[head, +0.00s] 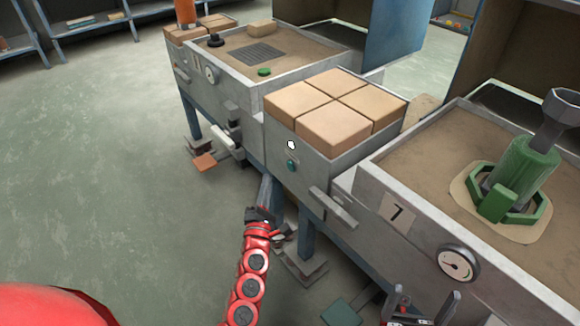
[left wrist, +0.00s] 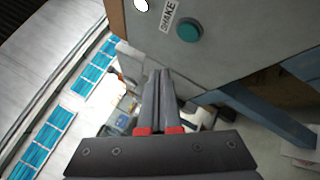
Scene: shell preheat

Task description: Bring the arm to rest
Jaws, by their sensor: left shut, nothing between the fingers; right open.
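My left arm, red with round dark joint caps, reaches up from the bottom of the head view. Its gripper (head: 262,213) is in front of the workbench, below and to the left of a teal button (head: 292,165). In the left wrist view the two fingers of the left gripper (left wrist: 158,76) are together with nothing between them. The teal button (left wrist: 189,30) and a "SHAKE" label (left wrist: 169,16) show beyond the fingertips, apart from them. My right gripper (head: 422,306) is at the bottom edge of the head view, open and empty, in front of the bench with the gauge.
Several tan blocks (head: 335,110) fill a bench bin. To the right a sand-coloured bench top (head: 425,150) holds a green fixture (head: 525,165); a gauge (head: 457,263) is on its front. A handle (head: 334,208) juts from the front. The floor (head: 110,190) at left is clear.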

